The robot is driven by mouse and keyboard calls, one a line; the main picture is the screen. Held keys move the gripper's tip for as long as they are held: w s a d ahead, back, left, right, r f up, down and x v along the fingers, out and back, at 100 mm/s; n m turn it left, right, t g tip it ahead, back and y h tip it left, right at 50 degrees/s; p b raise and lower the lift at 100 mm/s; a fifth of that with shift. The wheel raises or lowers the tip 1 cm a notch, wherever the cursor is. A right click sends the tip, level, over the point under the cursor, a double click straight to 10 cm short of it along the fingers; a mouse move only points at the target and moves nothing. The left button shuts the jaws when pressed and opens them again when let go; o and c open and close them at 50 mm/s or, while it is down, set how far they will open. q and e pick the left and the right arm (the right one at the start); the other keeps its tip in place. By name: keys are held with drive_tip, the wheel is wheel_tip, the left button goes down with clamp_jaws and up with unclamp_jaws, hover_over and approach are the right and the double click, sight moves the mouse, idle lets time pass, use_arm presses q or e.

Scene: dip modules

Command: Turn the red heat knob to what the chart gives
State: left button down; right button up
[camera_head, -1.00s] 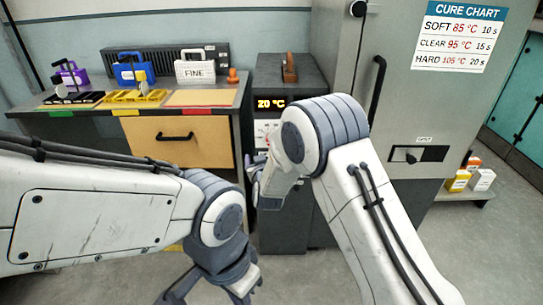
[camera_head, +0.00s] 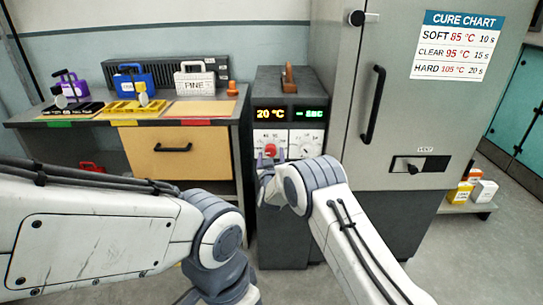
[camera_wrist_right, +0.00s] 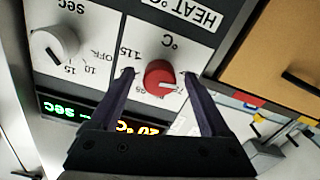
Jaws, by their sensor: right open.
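The red heat knob (camera_head: 270,149) is on the front panel of the grey control box, below an amber display (camera_head: 270,113) reading 20 °C. In the right wrist view, upside down, the red knob (camera_wrist_right: 160,76) shows between the two fingertips. My right gripper (camera_wrist_right: 160,78) is open, one finger on each side of the knob; contact cannot be told. The cure chart (camera_head: 459,45) on the grey cabinet lists SOFT 85 °C 10 s, CLEAR 95 °C 15 s, HARD 105 °C 20 s.
A white seconds knob (camera_wrist_right: 54,45) sits beside the red one, under a green display (camera_head: 310,113) reading "- SEC". The grey cabinet (camera_head: 400,140) stands right of the box.

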drive_tip(key=shift+w, duration=0.45)
clamp_jaws()
